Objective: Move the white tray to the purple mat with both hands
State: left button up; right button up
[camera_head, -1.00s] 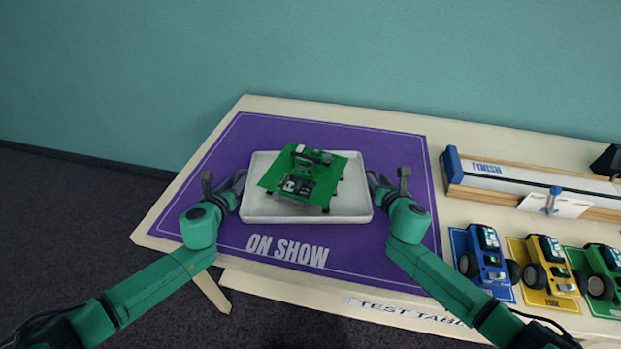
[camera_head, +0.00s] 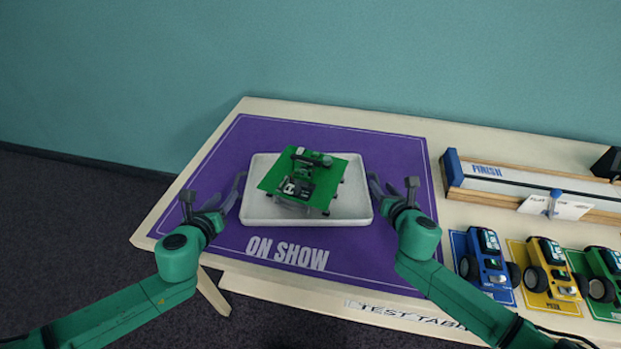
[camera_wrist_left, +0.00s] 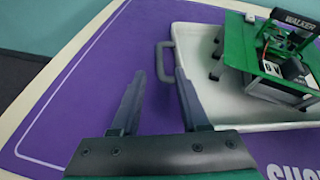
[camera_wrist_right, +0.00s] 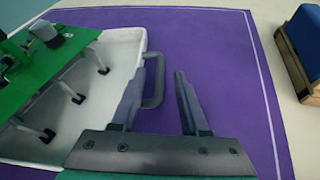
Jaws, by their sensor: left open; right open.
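The white tray (camera_head: 348,207) lies flat on the purple mat (camera_head: 400,165), within the mat's outline. Neither gripper holds the tray.
To the right, a track (camera_head: 520,185) marked FINISH lies on the table. Blue (camera_head: 487,262), yellow (camera_head: 548,272) and green (camera_head: 600,268) wheeled cars stand at the front right. The mat behind the tray is clear.

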jog(key=v, duration=0.8)
jog(key=shift+s+r, duration=0.1)
pick_arm(q)
jog(key=shift+r, duration=0.1)
